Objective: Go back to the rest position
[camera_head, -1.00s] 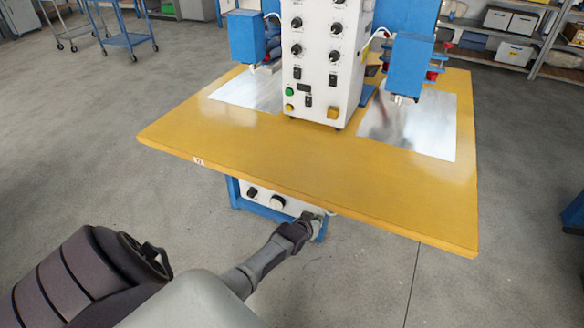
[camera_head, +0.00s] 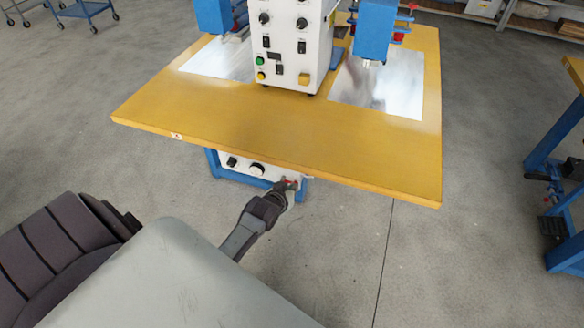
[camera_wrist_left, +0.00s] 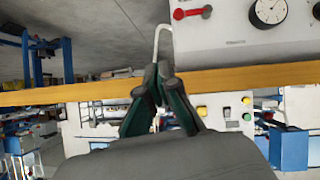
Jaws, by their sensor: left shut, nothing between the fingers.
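My left gripper (camera_head: 284,189) is in front of the white control panel (camera_head: 241,167) under the yellow table's front edge. In the left wrist view its two dark green fingers (camera_wrist_left: 159,76) are closed together at the tips, with nothing between them. A red switch handle (camera_wrist_left: 191,13) and a round dial (camera_wrist_left: 269,11) on the panel are close by. My right gripper is in neither view.
The yellow table (camera_head: 270,130) carries a white control box (camera_head: 288,45) and two shiny sheets (camera_head: 398,88). Its front edge overhangs near my left gripper. A blue-framed bench (camera_head: 567,225) stands at the right. The grey floor (camera_head: 470,250) between them is clear.

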